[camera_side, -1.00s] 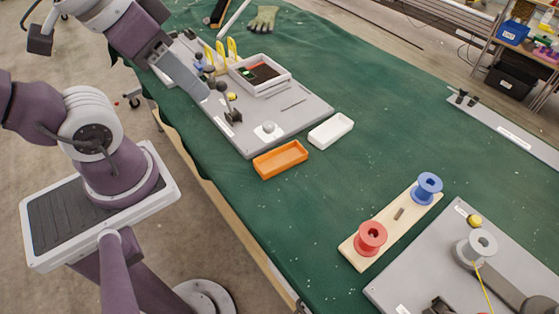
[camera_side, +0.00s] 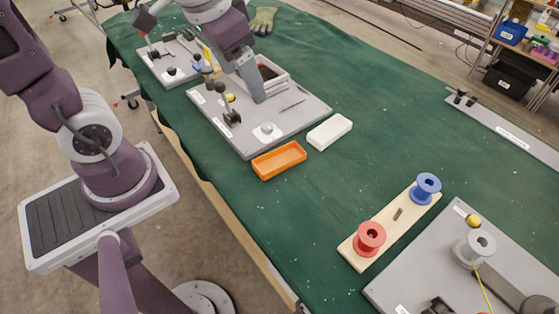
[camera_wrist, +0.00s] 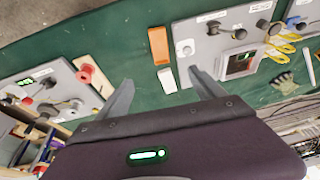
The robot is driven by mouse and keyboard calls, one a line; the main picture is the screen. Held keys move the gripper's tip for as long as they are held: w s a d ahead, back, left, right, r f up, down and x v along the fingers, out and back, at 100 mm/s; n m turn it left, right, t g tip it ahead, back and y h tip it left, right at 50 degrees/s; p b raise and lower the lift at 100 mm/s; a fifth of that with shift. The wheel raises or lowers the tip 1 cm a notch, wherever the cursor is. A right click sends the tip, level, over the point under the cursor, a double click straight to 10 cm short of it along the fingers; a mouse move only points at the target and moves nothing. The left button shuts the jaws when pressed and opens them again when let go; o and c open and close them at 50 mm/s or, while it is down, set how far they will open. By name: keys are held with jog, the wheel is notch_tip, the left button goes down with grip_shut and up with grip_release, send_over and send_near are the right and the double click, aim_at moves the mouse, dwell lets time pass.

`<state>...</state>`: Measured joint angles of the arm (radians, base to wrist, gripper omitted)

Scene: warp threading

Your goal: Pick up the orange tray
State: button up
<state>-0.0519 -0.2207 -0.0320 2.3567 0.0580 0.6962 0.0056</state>
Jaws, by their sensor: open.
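The orange tray (camera_side: 279,160) is a shallow, empty rectangular tray on the green cloth, beside the near edge of a grey board. It also shows in the wrist view (camera_wrist: 158,45), upper middle, beyond my fingers. A white tray (camera_side: 330,131) lies to its right, apart from it. My gripper (camera_side: 258,98) is above the grey board, up and left of the orange tray and apart from it. In the wrist view my gripper's two fingers (camera_wrist: 158,90) are spread wide with nothing between them.
A wooden strip (camera_side: 361,252) holds a red spool (camera_side: 369,238) and a blue spool (camera_side: 427,187). Another grey board (camera_side: 410,280) lies at lower right. The cloth right of the trays is clear.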

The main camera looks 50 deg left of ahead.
jog(key=w+a+f+g, duration=0.1)
jog(key=w+f+g, duration=0.1)
jog(key=w+f, duration=0.65)
jog(key=g, duration=0.1)
send_near(279, 162)
jog(key=shift+m+g+h, duration=0.3)
jog(key=shift+m, duration=0.1)
jog(key=f, duration=0.6)
jog(key=shift+w+a+f, duration=0.15)
jog(key=shift+w+f, duration=0.1)
jog(key=shift+f, duration=0.05)
jog(key=c, duration=1.5)
